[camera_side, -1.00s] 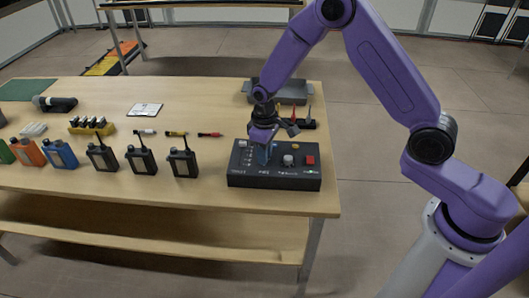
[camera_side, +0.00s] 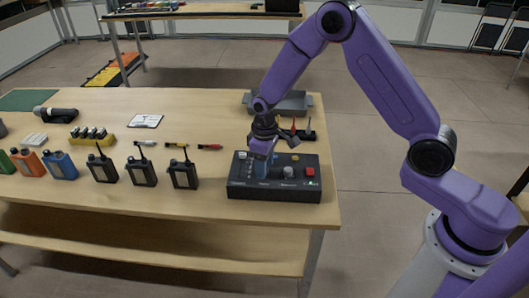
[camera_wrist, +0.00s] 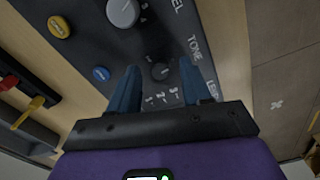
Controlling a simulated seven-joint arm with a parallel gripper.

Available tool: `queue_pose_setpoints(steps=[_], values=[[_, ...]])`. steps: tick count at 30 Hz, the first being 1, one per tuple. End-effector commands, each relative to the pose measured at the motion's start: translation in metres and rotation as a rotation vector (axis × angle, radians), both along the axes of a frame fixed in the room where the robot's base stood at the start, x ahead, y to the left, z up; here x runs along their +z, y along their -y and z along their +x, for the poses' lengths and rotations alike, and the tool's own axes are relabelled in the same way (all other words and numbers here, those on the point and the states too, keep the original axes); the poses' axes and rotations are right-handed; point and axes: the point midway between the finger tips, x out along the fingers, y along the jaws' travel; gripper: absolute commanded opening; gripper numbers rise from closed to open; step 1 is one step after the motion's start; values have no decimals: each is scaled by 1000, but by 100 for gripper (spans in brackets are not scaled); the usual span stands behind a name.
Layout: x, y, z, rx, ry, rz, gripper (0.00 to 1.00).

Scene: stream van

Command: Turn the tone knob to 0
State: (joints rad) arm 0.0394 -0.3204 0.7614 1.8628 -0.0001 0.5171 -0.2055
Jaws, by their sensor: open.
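The tone knob (camera_wrist: 160,71) is a small dark dial on a black control box (camera_wrist: 190,20), with the word TONE beside it in the wrist view. Small digits, 1 to 3 among those I can read, stand by it; its pointer setting is too small to tell. My gripper (camera_wrist: 160,65) is open, with one blue finger on each side of the knob. I cannot tell whether the fingers touch it. In the side view my gripper (camera_side: 262,167) is down over the left-middle of the control box (camera_side: 235,190), hiding the tone knob.
A larger grey knob (camera_side: 289,171), a red button (camera_side: 310,171) and a yellow button (camera_side: 295,157) share the box. A grey tray (camera_side: 290,103) is behind it. Black radios (camera_side: 183,174) stand to the left. The table between box and radios is clear.

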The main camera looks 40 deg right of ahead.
Motion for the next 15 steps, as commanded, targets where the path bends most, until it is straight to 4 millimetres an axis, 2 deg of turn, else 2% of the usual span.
queue_pose_setpoints(steps=[5,15], values=[[19,0,1,0,4,1,48],[91,-1,1,1,7,2,48]])
